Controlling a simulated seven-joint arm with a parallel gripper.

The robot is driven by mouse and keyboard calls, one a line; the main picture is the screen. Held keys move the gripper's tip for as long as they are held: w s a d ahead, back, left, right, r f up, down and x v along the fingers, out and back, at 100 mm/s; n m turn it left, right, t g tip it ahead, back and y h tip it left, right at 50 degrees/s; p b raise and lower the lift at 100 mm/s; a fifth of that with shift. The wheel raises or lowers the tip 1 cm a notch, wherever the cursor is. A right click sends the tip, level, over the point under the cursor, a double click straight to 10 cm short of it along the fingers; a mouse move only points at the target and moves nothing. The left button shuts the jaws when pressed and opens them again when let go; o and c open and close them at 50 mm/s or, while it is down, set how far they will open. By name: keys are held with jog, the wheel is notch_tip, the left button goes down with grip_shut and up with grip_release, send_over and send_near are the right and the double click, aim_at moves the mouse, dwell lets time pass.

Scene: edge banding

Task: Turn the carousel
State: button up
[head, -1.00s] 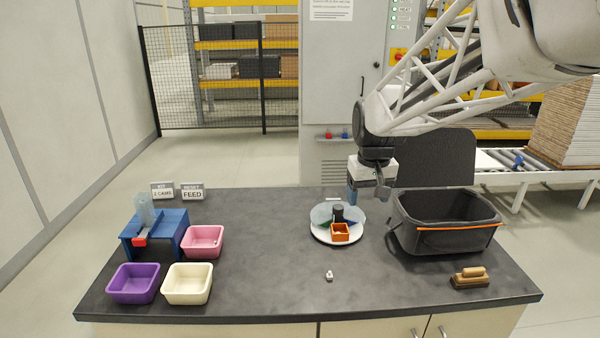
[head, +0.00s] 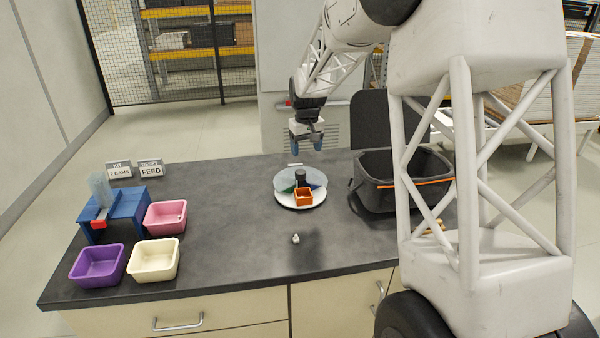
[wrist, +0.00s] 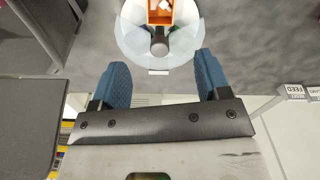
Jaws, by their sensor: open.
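The carousel (head: 301,203) is a round white turntable on the dark counter, with a translucent cover over part of it and a dark knob (head: 300,178) at its centre. An orange bin (head: 304,197) sits on its front side, uncovered. My gripper (head: 307,148) hangs above and behind the carousel, clear of it. In the wrist view my two blue fingers (wrist: 160,75) are spread with nothing between them. There the carousel (wrist: 128,38) lies beyond the fingertips, with the knob (wrist: 159,46) between them in line and the orange bin (wrist: 172,12) past it, holding something white.
A black tote (head: 375,190) with an orange strip stands right of the carousel. A small white piece (head: 296,239) lies in front. At left are a blue stand (head: 125,210) and pink (head: 166,217), cream (head: 154,261) and purple (head: 98,266) bins.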

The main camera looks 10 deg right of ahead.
send_over(301, 171)
jog(key=shift+n, duration=0.3)
notch_tip(301, 171, down, 7)
jog(key=shift+a+f, duration=0.1)
jog(key=shift+f, duration=3.85)
jog(key=c, duration=1.3)
